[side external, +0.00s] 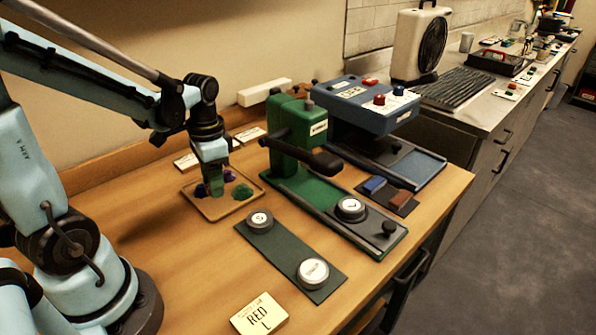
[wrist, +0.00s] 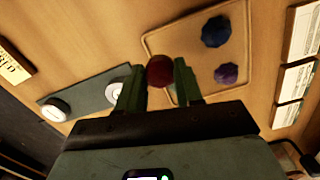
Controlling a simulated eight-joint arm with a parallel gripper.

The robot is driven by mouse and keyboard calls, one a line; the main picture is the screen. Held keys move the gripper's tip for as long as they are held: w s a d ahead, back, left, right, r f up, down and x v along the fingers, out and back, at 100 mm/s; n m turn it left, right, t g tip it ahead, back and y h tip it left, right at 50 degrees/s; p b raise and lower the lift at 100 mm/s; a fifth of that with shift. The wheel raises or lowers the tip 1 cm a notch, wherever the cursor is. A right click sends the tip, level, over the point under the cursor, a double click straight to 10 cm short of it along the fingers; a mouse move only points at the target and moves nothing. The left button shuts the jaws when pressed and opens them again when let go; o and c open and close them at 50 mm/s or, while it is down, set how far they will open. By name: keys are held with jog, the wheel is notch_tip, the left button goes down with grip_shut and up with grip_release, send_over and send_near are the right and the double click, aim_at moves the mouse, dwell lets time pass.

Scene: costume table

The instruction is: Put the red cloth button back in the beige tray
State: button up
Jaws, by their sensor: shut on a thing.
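The red cloth button (wrist: 159,71) is a dark red round piece between the two green fingers of my gripper (wrist: 158,76) in the wrist view. My gripper is shut on it. The tray also shows in the wrist view (wrist: 187,48). Whether the red button touches the tray is unclear.
A green press (side external: 290,140) with a black handle stands close right of the tray, and a blue machine (side external: 365,105) behind it. A dark strip with two round dials (side external: 285,245) lies in front.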

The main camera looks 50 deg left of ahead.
aim_at(214, 206)
jog(key=a, duration=0.1)
jog(key=a+f, duration=0.1)
jog(key=shift+w+a+f, duration=0.1)
jog(key=shift+a+f, duration=0.15)
jog(key=shift+a, duration=0.05)
jog(key=shift+f, duration=2.05)
jog(key=shift+f, duration=0.15)
jog(key=o, duration=1.1)
notch_tip(214, 206, up, 12)
jog(key=w+d+r+n+t, duration=0.1)
jog(key=d+n+t, duration=0.1)
jog(key=d+t, duration=0.5)
jog(key=d, duration=0.6)
jog(key=shift+w+t, duration=0.4)
